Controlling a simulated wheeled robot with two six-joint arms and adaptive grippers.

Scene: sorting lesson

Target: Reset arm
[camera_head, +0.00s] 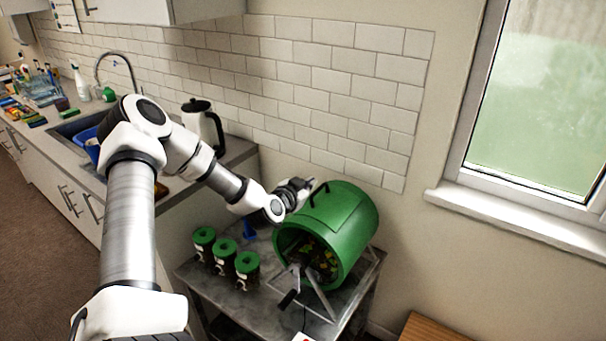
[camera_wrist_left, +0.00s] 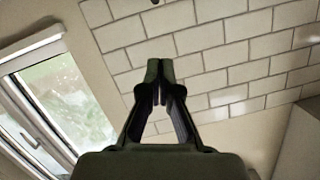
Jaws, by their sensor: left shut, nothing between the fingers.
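My left arm comes in from the left in the head view and reaches over the metal side table. My left gripper (camera_head: 300,186) is behind the top of a green drum (camera_head: 345,222), close to its black handle; I cannot tell whether they touch. In the left wrist view the left gripper (camera_wrist_left: 160,70) is shut with its fingertips together and nothing between them. That view faces the tiled wall and the window. My right gripper is in neither view.
The drum lies on its side in a metal frame, its open end showing dark contents. Three green-lidded jars (camera_head: 224,250) stand left of it on the metal table (camera_head: 262,308). A counter with a kettle (camera_head: 203,125) and sink runs along the wall. A window (camera_head: 545,110) is at right.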

